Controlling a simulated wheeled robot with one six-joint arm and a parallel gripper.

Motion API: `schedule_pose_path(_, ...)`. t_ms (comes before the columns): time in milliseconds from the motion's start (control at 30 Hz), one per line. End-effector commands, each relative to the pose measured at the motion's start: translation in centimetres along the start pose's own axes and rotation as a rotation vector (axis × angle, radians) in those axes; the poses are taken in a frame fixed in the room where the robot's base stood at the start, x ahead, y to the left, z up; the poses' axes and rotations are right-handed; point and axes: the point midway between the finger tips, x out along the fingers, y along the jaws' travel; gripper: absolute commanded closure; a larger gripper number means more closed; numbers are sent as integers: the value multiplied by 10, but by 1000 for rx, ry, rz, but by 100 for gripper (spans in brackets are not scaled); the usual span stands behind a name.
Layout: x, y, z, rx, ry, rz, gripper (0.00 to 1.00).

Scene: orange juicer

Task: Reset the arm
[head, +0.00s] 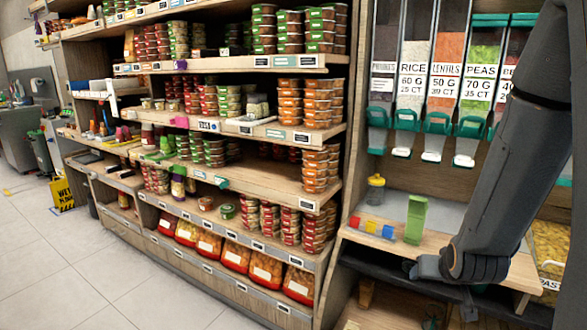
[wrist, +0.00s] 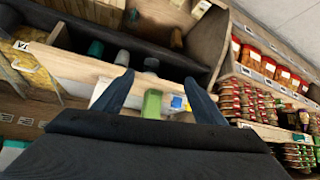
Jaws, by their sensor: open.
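My gripper (wrist: 158,79) shows in the wrist view with its two dark fingers spread apart, open. A green upright container (wrist: 152,104) appears in the gap between the fingers, apart from both. In the head view this green container (head: 415,222) stands on the wooden ledge below the dispensers. My dark arm comes down from the upper right of the head view, with its bent joint at the right part of the ledge. The gripper's fingers cannot be made out clearly in the head view.
Red, yellow and blue blocks (head: 371,227) and a yellow-lidded jar (head: 376,188) are on the ledge left of the green container. Dispensers (head: 437,90) hang above. Shelves of jars (head: 205,155) fill the left and middle. Open tiled floor (head: 60,280) lies at the left.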

Motion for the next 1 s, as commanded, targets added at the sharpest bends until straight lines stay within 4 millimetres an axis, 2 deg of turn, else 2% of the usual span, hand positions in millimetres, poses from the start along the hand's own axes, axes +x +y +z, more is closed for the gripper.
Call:
schedule_pose_path(33, -16, -18, 4, -22, -61, -19, 35)
schedule_pose_path(200, -71, -63, 41, -91, -303, -67, 35)
schedule_pose_path(333, -122, -88, 69, -148, -478, -95, 35)
schedule_pose_path(500, -176, -105, 98, -205, -646, -114, 35)
schedule_pose_path(600, -194, -109, 107, -223, -701, -118, 35)
schedule_pose_path(700, -201, -110, 111, -230, -725, -119, 35)
schedule_pose_path(1000, -201, -110, 112, -230, -728, -119, 35)
